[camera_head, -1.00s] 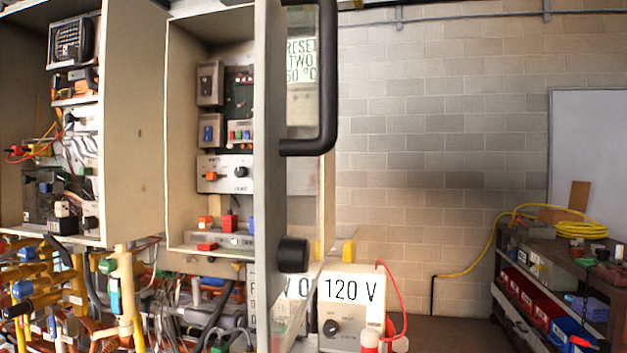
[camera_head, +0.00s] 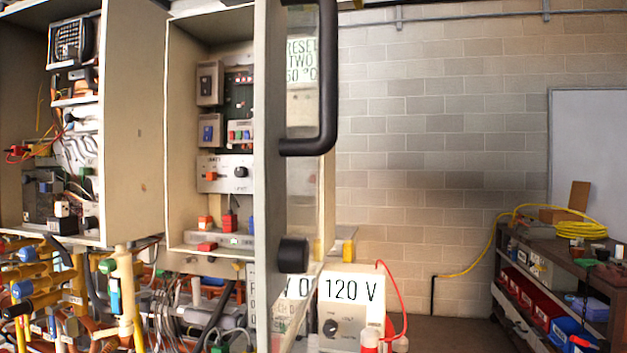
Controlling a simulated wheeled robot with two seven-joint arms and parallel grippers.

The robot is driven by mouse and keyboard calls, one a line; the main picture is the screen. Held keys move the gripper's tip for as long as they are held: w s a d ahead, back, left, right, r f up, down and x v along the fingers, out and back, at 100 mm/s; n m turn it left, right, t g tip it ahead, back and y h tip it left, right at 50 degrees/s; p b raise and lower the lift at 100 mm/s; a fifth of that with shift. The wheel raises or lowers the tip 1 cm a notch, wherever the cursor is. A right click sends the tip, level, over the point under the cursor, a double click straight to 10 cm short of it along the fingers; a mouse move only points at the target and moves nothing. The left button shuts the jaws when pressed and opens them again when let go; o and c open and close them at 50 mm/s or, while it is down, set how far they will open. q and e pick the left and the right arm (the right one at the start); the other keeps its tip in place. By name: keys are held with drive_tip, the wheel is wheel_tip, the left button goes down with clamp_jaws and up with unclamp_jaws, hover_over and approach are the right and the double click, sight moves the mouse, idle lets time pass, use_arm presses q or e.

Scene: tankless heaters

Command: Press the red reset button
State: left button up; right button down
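An open heater cabinet (camera_head: 181,130) stands left of centre, its door edge-on towards me. Inside it are several red or orange parts. A flat red button-like piece (camera_head: 207,246) lies on the lower ledge. A red block (camera_head: 230,222) stands just above it, beside an orange block (camera_head: 205,223). An orange-red knob (camera_head: 211,174) sits on the white control panel (camera_head: 226,185). I cannot tell which of these is the reset button. A sign reading "RESET TWO" (camera_head: 301,61) shows behind the door handle. Neither gripper is in view.
The cabinet door (camera_head: 269,150) with its black handle (camera_head: 328,90) and black knob (camera_head: 293,255) hides the cabinet's right side. A second open cabinet (camera_head: 133,120) is at left, above pipes and valves. A "120 V" box (camera_head: 350,318) stands lower centre. A cluttered shelf (camera_head: 520,265) is at right.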

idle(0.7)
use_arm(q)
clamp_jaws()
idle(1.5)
